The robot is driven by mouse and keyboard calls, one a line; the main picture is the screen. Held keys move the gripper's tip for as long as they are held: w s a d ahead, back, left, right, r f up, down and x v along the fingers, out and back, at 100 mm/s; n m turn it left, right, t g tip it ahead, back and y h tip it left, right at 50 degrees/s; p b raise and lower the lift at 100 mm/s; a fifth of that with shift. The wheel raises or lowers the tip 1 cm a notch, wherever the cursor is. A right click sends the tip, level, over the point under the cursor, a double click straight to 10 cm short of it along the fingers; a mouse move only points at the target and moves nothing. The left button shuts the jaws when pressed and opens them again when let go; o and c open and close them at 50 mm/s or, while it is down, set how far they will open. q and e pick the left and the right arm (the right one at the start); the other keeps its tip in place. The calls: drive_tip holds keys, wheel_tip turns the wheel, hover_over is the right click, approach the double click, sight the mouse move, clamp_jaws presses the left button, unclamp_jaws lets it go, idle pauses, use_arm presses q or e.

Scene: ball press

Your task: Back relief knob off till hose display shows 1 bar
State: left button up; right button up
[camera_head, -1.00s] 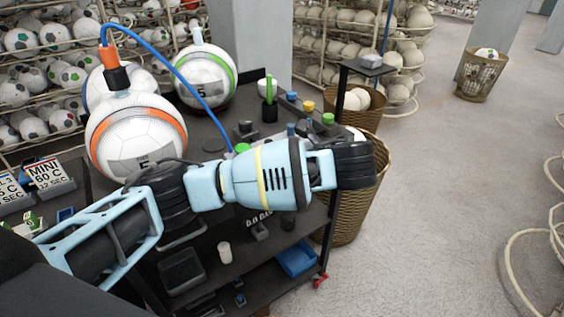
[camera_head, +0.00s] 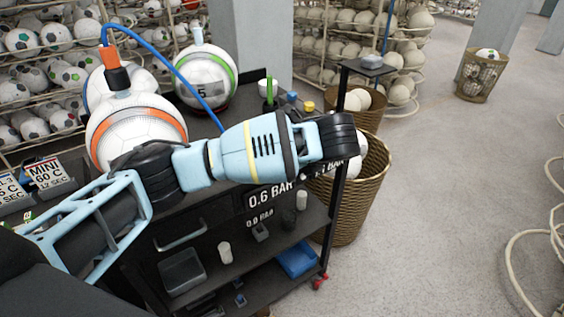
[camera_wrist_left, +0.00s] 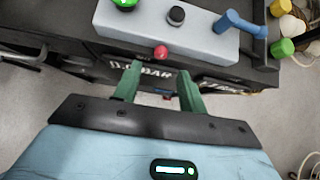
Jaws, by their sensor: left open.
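My left gripper (camera_wrist_left: 159,71) shows green fingers spread apart and empty in the left wrist view. Just beyond its tips, a red knob (camera_wrist_left: 161,52) sticks out from the front of a grey block (camera_wrist_left: 200,40). I cannot tell whether a finger touches it. A display (camera_head: 270,197) on the cart front reads 0.6 BAR in the head view; in the wrist view, the fingers partly cover it. The blue hose (camera_head: 160,55) runs from an orange connector on the orange-striped ball (camera_head: 137,128). My right gripper is out of view.
A green-striped ball (camera_head: 203,78) stands on the cart. A wicker basket (camera_head: 358,205) stands against the cart's right side. Open floor lies farther right.

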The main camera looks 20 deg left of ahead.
use_arm(q)
drive_tip(key=shift+x, duration=2.55)
clamp_jaws()
